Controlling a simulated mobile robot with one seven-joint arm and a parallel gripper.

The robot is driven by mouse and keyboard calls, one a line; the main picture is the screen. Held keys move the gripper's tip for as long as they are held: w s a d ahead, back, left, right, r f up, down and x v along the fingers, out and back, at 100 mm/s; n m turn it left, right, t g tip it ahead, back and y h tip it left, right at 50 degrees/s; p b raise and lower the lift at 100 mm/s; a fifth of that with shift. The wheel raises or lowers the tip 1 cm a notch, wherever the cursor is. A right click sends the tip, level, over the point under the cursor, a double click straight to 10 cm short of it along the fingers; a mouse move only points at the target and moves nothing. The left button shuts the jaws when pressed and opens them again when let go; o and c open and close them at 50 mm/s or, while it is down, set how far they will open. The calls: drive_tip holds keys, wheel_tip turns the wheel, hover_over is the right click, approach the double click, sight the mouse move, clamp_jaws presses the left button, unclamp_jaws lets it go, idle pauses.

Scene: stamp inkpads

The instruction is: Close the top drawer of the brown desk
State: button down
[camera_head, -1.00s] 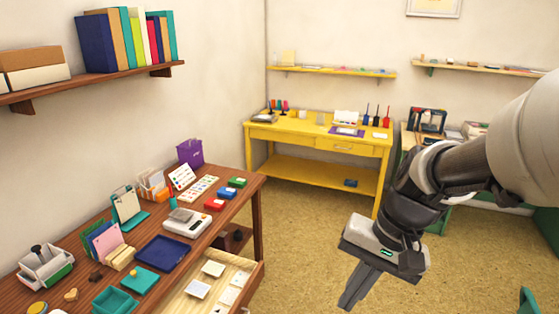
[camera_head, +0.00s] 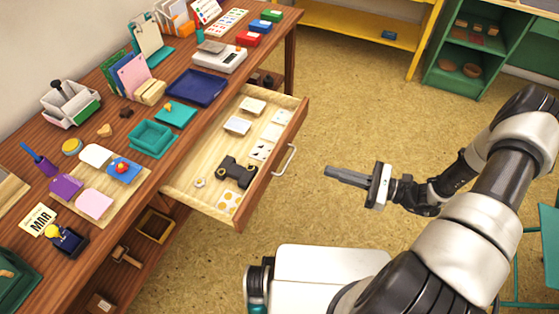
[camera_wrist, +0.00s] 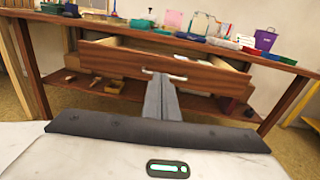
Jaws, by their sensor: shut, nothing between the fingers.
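The brown desk (camera_head: 60,175) runs along the left of the head view. Its top drawer (camera_head: 240,212) is pulled well out and shows pale wood inside, with cards, a black object and small items in it. A light handle (camera_head: 285,160) sits on the drawer front. My gripper (camera_head: 327,171) is shut and empty, to the right of the handle with a gap, its fingers pointing at the drawer front. In the wrist view the drawer front (camera_wrist: 125,62) is ahead, and my shut fingers (camera_wrist: 162,78) overlap the handle (camera_wrist: 177,77) in the picture; contact cannot be told.
The desk top holds a blue tray (camera_head: 198,87), teal boxes, a scale (camera_head: 220,56) and stamp items. A lower shelf (camera_head: 150,225) holds small boxes. A yellow table (camera_head: 350,25) and green shelf (camera_head: 470,50) stand behind. The floor right of the drawer is clear.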

drive_tip(key=shift+m+t, duration=0.5)
drive_tip(key=x, duration=0.4)
drive_tip(key=f+b+x, duration=0.1)
drive_tip(key=x, duration=0.9)
drive_tip(key=shift+a+f, duration=0.15)
drive_tip(key=shift+f, duration=0.15)
drive_tip(key=shift+w, duration=0.1)
drive_tip(key=b, duration=0.4)
approach(212, 140)
drive_tip(key=w+a+r, duration=0.1)
drive_tip(key=a, duration=0.1)
drive_tip(key=w+a+r, duration=0.1)
drive_tip(key=a+r, duration=0.1)
drive_tip(key=a, duration=0.1)
drive_tip(key=w+a+r, duration=0.1)
drive_tip(key=a, duration=0.2)
drive_tip(key=shift+a+r, duration=0.2)
drive_tip(key=shift+r, duration=0.1)
drive_tip(key=shift+w+a+r, duration=0.1)
drive_tip(key=shift+w+a, duration=0.1)
drive_tip(key=shift+a, duration=0.3)
drive_tip(key=shift+a+r, duration=0.1)
drive_tip(key=shift+w+r, duration=0.1)
drive_tip(key=shift+r, duration=0.05)
